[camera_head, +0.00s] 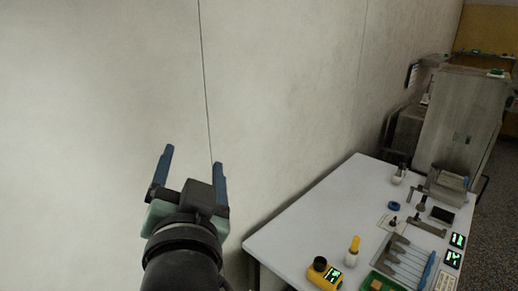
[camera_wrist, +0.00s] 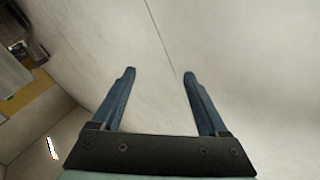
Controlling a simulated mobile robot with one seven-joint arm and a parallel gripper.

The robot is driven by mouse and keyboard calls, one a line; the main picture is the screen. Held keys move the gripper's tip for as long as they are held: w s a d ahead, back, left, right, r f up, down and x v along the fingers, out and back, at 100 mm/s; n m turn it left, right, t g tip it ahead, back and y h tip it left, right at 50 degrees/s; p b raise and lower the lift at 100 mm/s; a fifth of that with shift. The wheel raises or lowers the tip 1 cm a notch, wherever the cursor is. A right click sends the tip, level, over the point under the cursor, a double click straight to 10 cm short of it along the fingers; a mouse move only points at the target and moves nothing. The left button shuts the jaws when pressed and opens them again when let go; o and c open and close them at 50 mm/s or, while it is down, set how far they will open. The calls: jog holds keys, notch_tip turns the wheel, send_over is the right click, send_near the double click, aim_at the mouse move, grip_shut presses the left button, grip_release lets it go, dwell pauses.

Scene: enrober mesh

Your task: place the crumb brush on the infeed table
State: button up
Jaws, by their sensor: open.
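My gripper (camera_head: 194,168) is raised in front of the pale wall, left of a white table in the head view. Its two blue fingers are apart with nothing between them; the wrist view also shows the open fingers (camera_wrist: 158,82) against bare wall. I cannot make out a crumb brush for certain in either view. I cannot tell whether the white table (camera_head: 300,222) is the infeed table.
The table holds a yellow device (camera_head: 324,274), a yellow-topped bottle (camera_head: 352,251), a blue ring (camera_head: 393,206), a rack of grey tools (camera_head: 405,262) and several small displays. A grey cabinet (camera_head: 462,120) stands behind. The table's left part is clear.

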jog(key=s+d+r+n+t+h, duration=0.1)
jog(key=s+d+r+t, duration=0.2)
jog(key=r, duration=0.4)
jog(key=s+d+r+n+t+h, duration=0.1)
jog(key=s+d+r+t+h, duration=0.1)
jog(key=r, duration=0.6)
jog(key=s+d+r+t+h, duration=0.1)
jog(key=s+d+r+t, duration=0.3)
jog(key=d+r, duration=0.3)
jog(key=shift+s+d+r+n+t+h, duration=0.15)
jog(key=shift+s+d+n+t+h, duration=0.2)
jog(key=shift+s, duration=0.5)
